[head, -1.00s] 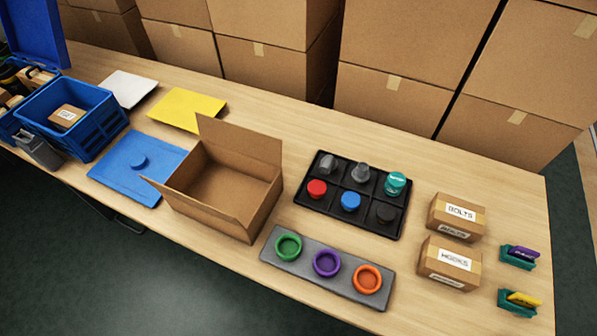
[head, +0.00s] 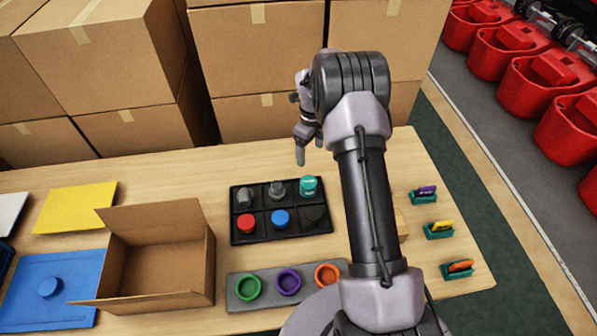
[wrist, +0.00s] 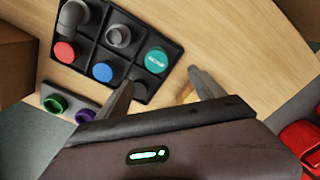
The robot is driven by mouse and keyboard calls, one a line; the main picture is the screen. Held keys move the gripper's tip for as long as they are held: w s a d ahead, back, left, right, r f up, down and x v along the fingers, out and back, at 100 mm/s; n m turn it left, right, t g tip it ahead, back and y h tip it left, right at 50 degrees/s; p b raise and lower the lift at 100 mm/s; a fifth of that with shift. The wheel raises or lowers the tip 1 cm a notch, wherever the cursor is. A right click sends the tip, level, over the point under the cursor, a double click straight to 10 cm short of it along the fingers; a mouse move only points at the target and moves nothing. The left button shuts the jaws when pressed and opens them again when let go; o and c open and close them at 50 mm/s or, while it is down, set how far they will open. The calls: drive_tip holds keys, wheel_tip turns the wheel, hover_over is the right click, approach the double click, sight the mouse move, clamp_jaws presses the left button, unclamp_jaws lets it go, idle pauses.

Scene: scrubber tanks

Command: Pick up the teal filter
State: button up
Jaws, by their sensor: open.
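The teal filter (head: 308,187) stands in the back right compartment of the black divided tray (head: 240,238). In the wrist view the teal filter (wrist: 156,60) shows its round labelled top, beyond and between my fingertips' line of sight. My gripper (wrist: 158,82) is open and empty. In the head view my gripper (head: 300,150) hangs above the table behind the tray, apart from the filter; one finger shows and the other is mostly hidden by the arm.
The tray also holds grey, red, blue and black pieces. A grey strip (head: 268,283) with green, purple and orange rings lies in front. An open cardboard box (head: 160,285) stands left. Stacked cartons (head: 255,60) rise behind the table. Small teal holders (head: 440,231) stand right.

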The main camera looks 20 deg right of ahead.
drive_tip(key=b, duration=0.3)
approach(308, 181)
drive_tip(key=f, duration=0.5)
drive_tip(key=shift+w+d+f, duration=0.2)
drive_tip(key=shift+d+f, duration=0.05)
drive_tip(key=shift+d, duration=0.05)
drive_tip(key=f, duration=0.1)
drive_tip(key=f+b, duration=0.1)
drive_tip(key=f, duration=0.3)
drive_tip(key=shift+s+a+f, duration=0.25)
drive_tip(key=shift+s, duration=0.05)
drive_tip(key=shift+r, duration=0.1)
drive_tip(key=shift+c, duration=0.7)
drive_tip(key=c, duration=1.3)
